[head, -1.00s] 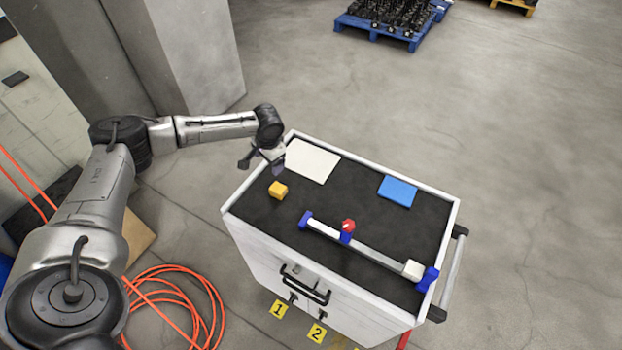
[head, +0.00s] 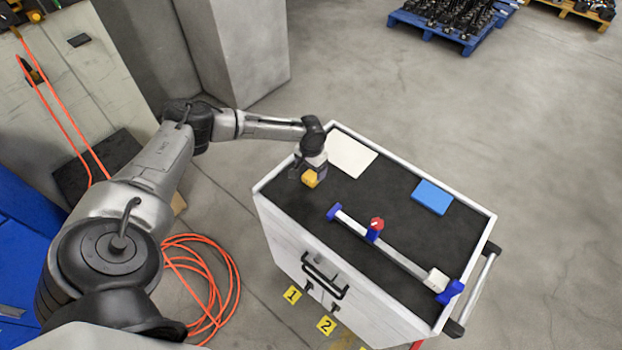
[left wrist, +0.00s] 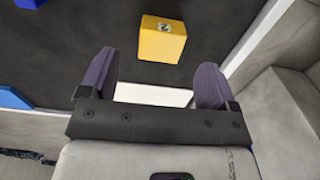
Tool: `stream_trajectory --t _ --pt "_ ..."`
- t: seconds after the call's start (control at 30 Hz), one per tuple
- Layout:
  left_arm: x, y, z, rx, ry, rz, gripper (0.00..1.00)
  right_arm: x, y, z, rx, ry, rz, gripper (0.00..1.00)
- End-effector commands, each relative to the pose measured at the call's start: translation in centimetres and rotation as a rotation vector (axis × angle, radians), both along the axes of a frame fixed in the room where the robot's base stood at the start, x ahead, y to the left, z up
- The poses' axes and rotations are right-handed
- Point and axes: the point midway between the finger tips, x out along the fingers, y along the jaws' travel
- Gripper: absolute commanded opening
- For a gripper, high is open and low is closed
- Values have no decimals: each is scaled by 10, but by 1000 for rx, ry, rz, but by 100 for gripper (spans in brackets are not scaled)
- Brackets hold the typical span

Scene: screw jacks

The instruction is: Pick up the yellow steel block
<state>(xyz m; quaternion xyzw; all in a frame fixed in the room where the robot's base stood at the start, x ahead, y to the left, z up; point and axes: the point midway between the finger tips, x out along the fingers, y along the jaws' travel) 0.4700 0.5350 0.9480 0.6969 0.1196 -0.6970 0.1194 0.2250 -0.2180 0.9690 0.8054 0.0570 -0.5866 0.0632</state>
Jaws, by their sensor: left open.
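The yellow steel block (head: 310,178) sits on the dark top of the white cart (head: 285,225), near its left corner. It also shows in the left wrist view (left wrist: 162,39), with a small dark-and-white mark on its top, just beyond the fingertips and between their lines. My left gripper (head: 303,170) is at the block in the head view, partly hiding it. In the left wrist view its two purple-grey fingers (left wrist: 153,75) are spread apart with nothing between them but the view of the cart. My right gripper is not in view.
Orange cable (head: 215,290) coils on the floor. A blue pallet (head: 455,25) stands far back.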

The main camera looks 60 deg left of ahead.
Motion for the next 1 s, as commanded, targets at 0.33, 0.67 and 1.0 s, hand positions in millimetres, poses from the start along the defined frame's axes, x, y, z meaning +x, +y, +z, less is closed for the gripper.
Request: stream_trajectory --t 0.33,0.67,1.0 --pt "2 2 -39 0 0 0 83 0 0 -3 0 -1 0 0" --pt "1 2 -52 -1 -1 -1 83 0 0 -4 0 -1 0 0" --pt "1 2 -52 -1 0 -1 61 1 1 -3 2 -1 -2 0"
